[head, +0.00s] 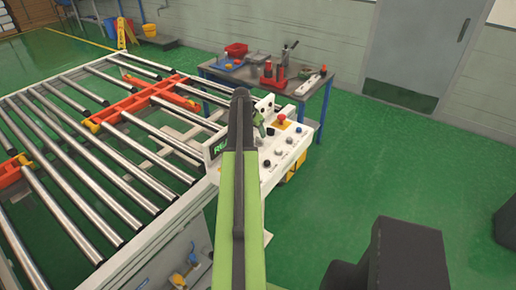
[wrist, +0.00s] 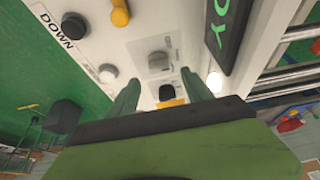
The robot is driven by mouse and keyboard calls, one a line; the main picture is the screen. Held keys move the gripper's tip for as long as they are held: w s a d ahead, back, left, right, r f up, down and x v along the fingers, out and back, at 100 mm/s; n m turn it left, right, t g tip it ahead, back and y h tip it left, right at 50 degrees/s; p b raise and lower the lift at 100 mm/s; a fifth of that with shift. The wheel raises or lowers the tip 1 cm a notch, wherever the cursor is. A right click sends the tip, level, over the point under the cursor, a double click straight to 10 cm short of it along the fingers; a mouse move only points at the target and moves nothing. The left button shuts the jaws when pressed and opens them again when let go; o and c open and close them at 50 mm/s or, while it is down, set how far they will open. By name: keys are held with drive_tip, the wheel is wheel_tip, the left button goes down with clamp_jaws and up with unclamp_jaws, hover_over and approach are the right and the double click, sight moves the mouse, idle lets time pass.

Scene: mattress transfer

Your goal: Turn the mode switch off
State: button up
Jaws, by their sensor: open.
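The white control panel (head: 285,150) stands at the near right corner of the roller table, with several knobs on its top. In the wrist view my gripper (wrist: 161,76) is open over the panel (wrist: 135,40), with its two green fingers apart and nothing held. A grey knob (wrist: 158,60) on a pale labelled plate lies just past the fingertips, roughly between them. A dark knob (wrist: 167,92) with a yellow patch shows between the fingers. The labels there are too blurred to read, so I cannot tell for certain which knob is the mode switch. My arm partly hides the panel in the head view.
A red button (head: 282,118) stands on the panel. A black knob (wrist: 75,24) near the word DOWN and a yellow knob (wrist: 120,13) are close by. The display (wrist: 230,25) borders the panel.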

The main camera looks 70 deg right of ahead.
sight(259, 139)
drive_tip(key=b+x, duration=0.4)
drive_tip(key=x, duration=0.2)
drive_tip(key=shift+r, duration=0.1)
